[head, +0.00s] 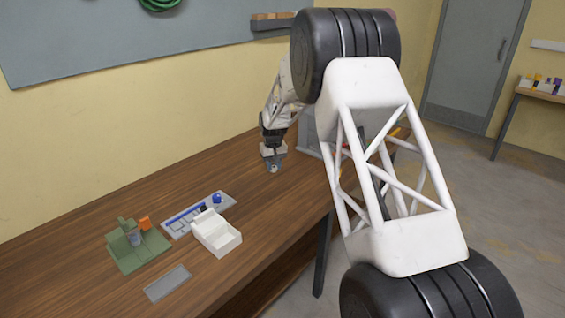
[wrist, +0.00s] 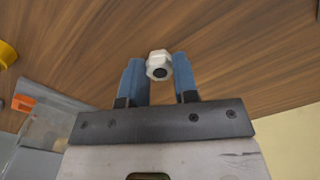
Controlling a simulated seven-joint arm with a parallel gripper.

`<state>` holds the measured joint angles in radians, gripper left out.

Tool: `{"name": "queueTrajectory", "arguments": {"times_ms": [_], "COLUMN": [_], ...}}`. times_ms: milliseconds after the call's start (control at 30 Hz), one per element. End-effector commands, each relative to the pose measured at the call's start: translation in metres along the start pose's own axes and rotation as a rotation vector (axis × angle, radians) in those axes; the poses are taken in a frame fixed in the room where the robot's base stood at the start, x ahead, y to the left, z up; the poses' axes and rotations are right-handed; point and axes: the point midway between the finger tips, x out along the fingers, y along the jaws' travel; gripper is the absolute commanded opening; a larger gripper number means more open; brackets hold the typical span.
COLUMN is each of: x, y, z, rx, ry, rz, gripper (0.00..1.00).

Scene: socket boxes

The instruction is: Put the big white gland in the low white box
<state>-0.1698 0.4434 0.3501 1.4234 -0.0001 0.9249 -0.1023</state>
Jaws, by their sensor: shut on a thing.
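The big white gland (wrist: 159,60), a hex nut-like piece with a dark hole, sits between the blue fingertips of my gripper (wrist: 158,72) in the wrist view. My gripper is shut on it. In the head view my gripper (head: 273,164) points down over the far part of the wooden table; the gland is too small there to make out clearly. The low white box (head: 218,236) stands open on the table, nearer and to the left of my gripper, well apart from it.
A grey tray with blue parts (head: 182,220) lies beside the white box. A green fixture (head: 137,250) with a grey cylinder and orange piece stands further left. A flat grey plate (head: 167,284) lies in front. Bare table (head: 170,180) lies between my gripper and these things.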

Motion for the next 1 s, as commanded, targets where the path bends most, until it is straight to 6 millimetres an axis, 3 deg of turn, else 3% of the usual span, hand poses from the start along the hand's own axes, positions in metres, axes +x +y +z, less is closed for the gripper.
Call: {"name": "queueTrajectory", "arguments": {"times_ms": [100,500,800,1000], "x": [-0.007,-0.020,-0.026,-0.028], "y": [-0.034,-0.132,-0.194,-0.224], "z": [0.021,0.102,0.172,0.217], "rx": [-0.053,-0.229,-0.363,-0.443], "ry": [0.001,0.000,0.001,0.000], "rz": [0.000,0.000,0.000,0.000], "gripper": [0.14,0.14,0.14,0.14]}}
